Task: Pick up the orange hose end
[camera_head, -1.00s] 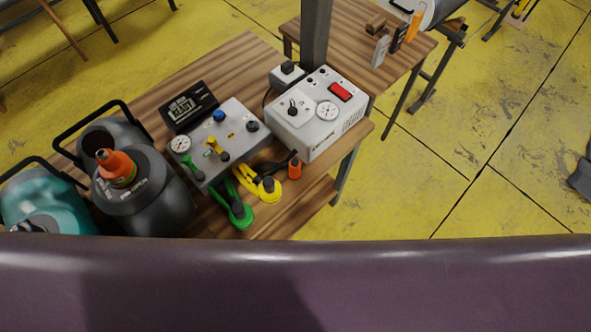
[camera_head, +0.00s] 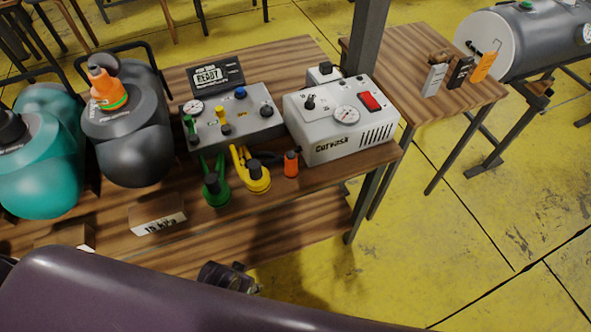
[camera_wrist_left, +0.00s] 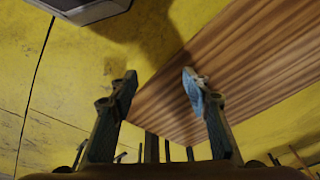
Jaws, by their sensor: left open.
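The orange hose end (camera_head: 291,163) stands near the front edge of the wooden table (camera_head: 155,232), in front of the white box, with a black hose behind it. My left gripper (camera_wrist_left: 160,88) shows in the left wrist view, open with nothing between its fingers. Wooden boards and yellow floor lie beyond it; the hose end is not visible there. In the head view a dark mechanical part (camera_head: 230,278) shows just above the purple tube; I cannot tell whether it is my gripper. My right gripper is not in view.
A green hose end (camera_head: 215,190) and a yellow one (camera_head: 257,178) stand left of the orange one. The white box (camera_head: 340,118) and grey control box (camera_head: 235,125) are behind. Grey (camera_head: 130,140) and teal (camera_head: 45,165) tanks stand left. A purple tube (camera_head: 180,300) fills the foreground.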

